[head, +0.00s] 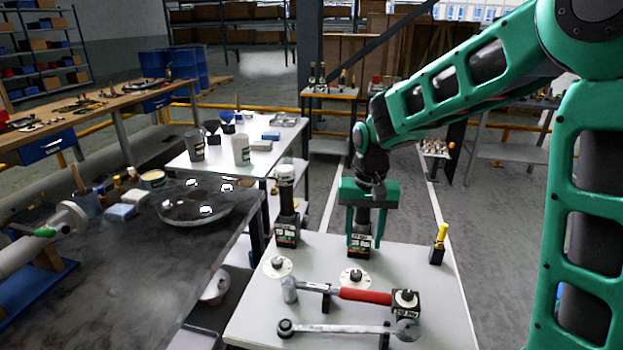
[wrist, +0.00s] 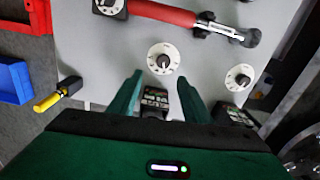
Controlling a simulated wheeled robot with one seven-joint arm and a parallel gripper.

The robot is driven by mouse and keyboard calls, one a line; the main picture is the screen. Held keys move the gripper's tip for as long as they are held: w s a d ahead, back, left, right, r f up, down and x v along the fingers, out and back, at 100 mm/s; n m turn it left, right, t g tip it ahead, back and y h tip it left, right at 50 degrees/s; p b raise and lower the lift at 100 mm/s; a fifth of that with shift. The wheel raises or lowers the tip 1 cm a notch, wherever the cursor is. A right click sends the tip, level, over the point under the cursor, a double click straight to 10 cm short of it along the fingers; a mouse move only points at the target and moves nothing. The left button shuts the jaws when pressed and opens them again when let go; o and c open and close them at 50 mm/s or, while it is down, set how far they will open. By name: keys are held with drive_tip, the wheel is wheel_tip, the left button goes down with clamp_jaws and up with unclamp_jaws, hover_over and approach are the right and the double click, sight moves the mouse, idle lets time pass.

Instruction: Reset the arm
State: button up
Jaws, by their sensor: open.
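My arm reaches in from the upper right in the head view and bends down to my green gripper (head: 363,236). My gripper points down over the white table (head: 420,270), and its jaws are open. In the wrist view the two green fingers (wrist: 158,95) stand apart on either side of a dark labelled block (head: 358,243). The block also shows in the wrist view (wrist: 154,102). I cannot tell whether the fingers touch it. The gripper's green body hides part of what stands there.
A similar dark post (head: 287,233) with a white top stands close left of my gripper. A red-handled tool (head: 360,295), a spanner (head: 345,329) and round dials lie in front. A yellow-handled tool (head: 441,236) stands at right. A dark bench (head: 130,270) is at left.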

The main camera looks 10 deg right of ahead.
drive_tip(key=s+d+r+m, duration=0.1)
drive_tip(key=s+d+r, duration=0.2)
drive_tip(key=s+d, duration=0.9)
drive_tip(key=s, duration=0.3)
drive_tip(key=s+d+r+m, duration=0.1)
drive_tip(key=s+d, duration=0.3)
drive_tip(key=s, duration=0.3)
drive_tip(key=s+d+m, duration=0.1)
drive_tip(key=s+d, duration=0.3)
drive_tip(key=s, duration=0.3)
drive_tip(key=shift+s+r, duration=0.15)
drive_tip(key=shift+d, duration=0.1)
drive_tip(key=shift+w+f, duration=0.25)
drive_tip(key=shift+w, duration=0.4)
